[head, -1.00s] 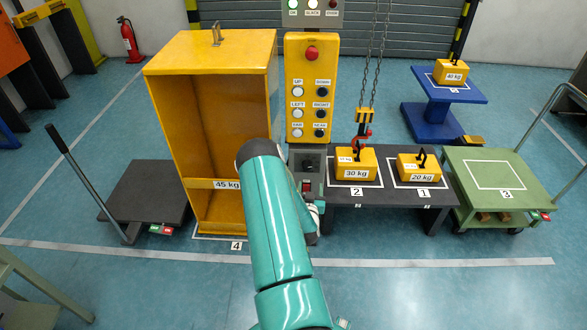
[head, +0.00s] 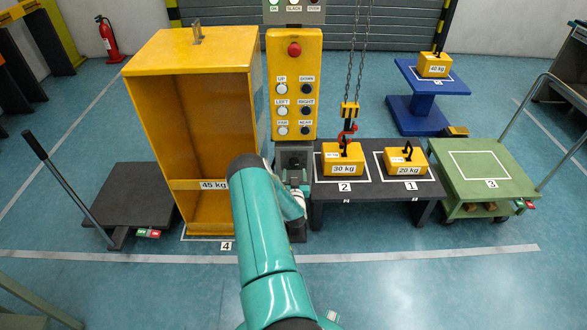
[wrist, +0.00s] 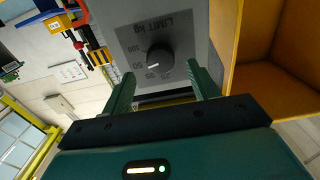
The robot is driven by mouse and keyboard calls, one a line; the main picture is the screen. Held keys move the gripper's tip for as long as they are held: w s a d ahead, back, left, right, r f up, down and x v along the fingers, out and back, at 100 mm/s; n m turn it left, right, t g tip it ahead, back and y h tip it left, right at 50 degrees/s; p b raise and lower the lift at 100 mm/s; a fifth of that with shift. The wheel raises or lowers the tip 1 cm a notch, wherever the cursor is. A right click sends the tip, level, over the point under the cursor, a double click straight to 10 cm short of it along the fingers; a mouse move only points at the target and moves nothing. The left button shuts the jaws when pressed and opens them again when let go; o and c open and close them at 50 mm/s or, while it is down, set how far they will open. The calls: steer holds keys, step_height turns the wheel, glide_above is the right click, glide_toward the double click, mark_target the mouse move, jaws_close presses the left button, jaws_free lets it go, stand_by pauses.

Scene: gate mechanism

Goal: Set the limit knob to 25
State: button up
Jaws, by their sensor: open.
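The limit knob (wrist: 160,58) is a round black knob with a white pointer mark, on a grey panel (wrist: 185,25) lettered "LIMIT kg", in the wrist view. Numbers ring the knob and appear upside down; I cannot tell for sure which one the pointer meets. My gripper (wrist: 162,82) is open, with one green finger on each side below the knob in the picture. The fingers look apart from the knob, and nothing is between them. In the head view my arm hides the knob, and the gripper is mostly hidden behind my arm too.
A yellow button pendant (head: 294,85) stands above the panel. A tall yellow cabinet marked 45 kg (head: 200,185) is close on the left. A dark table (head: 375,188) with 30 kg (head: 343,160) and 20 kg (head: 405,161) weights is on the right; a hook (head: 347,137) hangs over the 30 kg weight.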

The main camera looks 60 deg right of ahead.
mark_target(294, 165)
steer(key=shift+x, duration=2.1)
steer(key=c, duration=1)
